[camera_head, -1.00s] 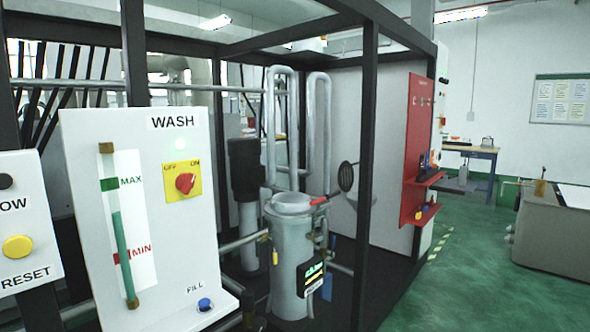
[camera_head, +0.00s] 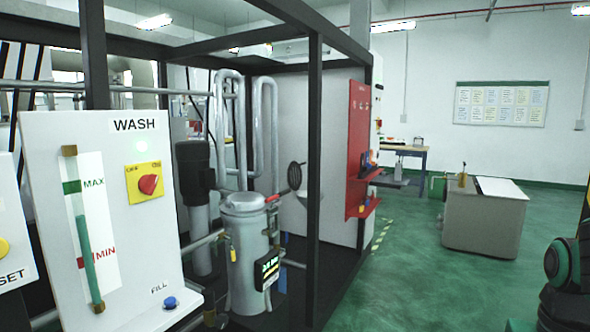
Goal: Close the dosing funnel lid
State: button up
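My gripper is out of view; only a black and green part of my arm shows at the right edge, well apart from the funnel.
The WASH panel (camera_head: 110,215) stands close at left, with a red knob and blue FILL button. A black frame post (camera_head: 314,170) stands right of the funnel. A red panel (camera_head: 358,150) and a grey tank (camera_head: 484,217) are further right. Green floor between is clear.

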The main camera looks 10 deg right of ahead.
aim_at(294, 171)
jog(key=z, duration=0.5)
jog(key=k, duration=1.05)
jog(key=z, duration=0.85)
jog(key=i, duration=2.3)
